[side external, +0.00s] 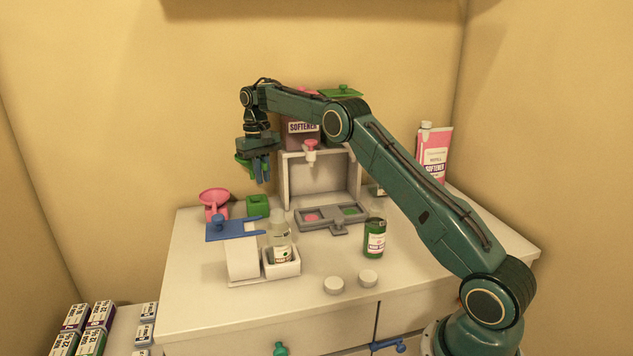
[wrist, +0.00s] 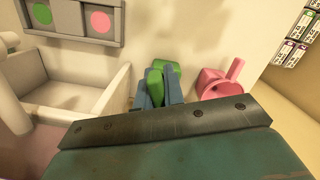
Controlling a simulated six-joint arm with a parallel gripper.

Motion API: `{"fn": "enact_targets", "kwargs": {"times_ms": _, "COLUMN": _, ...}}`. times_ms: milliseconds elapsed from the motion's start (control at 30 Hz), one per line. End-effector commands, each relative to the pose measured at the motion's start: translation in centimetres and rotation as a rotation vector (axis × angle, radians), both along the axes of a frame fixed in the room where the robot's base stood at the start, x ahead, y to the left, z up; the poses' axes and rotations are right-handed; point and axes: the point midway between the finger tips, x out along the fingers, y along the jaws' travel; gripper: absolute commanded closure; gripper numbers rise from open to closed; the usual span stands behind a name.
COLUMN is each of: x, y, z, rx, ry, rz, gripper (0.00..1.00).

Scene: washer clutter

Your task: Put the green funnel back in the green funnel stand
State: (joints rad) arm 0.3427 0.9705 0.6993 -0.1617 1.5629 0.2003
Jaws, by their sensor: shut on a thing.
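My gripper (side external: 261,178) is shut on the green funnel (side external: 243,164), which is partly hidden by the fingers, and holds it in the air. The green funnel stand (side external: 257,206) is a small green block at the back left of the worktop, below my gripper and apart from it. In the wrist view, my blue-grey fingers (wrist: 158,92) have green parts (wrist: 154,84) between and beyond them; I cannot tell there which belong to the funnel and which to the stand.
A pink funnel in its stand (side external: 215,203) is close left of the green stand. A blue-topped white stand (side external: 241,258) and a bottle in a white box (side external: 281,264) are in front. A grey tray (side external: 331,218) and white frame (side external: 290,180) are to the right.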

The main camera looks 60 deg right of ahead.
Motion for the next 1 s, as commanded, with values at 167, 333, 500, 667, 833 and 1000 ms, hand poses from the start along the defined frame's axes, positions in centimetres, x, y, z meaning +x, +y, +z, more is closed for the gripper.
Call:
{"fn": "enact_targets", "kwargs": {"times_ms": 167, "x": -0.14, "y": -0.55, "z": -0.08, "rx": 0.000, "ry": 0.001, "rz": -0.010, "gripper": 1.00}}
{"fn": "enact_targets", "kwargs": {"times_ms": 333, "x": -0.17, "y": -0.63, "z": -0.09, "rx": 0.000, "ry": 0.002, "rz": -0.011, "gripper": 1.00}}
{"fn": "enact_targets", "kwargs": {"times_ms": 500, "x": -0.17, "y": -0.62, "z": -0.08, "rx": 0.000, "ry": 0.002, "rz": -0.011, "gripper": 1.00}}
{"fn": "enact_targets", "kwargs": {"times_ms": 667, "x": -0.18, "y": -0.61, "z": -0.07, "rx": 0.000, "ry": 0.002, "rz": -0.011, "gripper": 1.00}}
{"fn": "enact_targets", "kwargs": {"times_ms": 833, "x": -0.18, "y": -0.57, "z": -0.17, "rx": 0.001, "ry": 0.001, "rz": -0.011, "gripper": 1.00}}
{"fn": "enact_targets", "kwargs": {"times_ms": 1000, "x": -0.17, "y": -0.53, "z": -0.56, "rx": 0.004, "ry": 0.002, "rz": -0.011, "gripper": 1.00}}
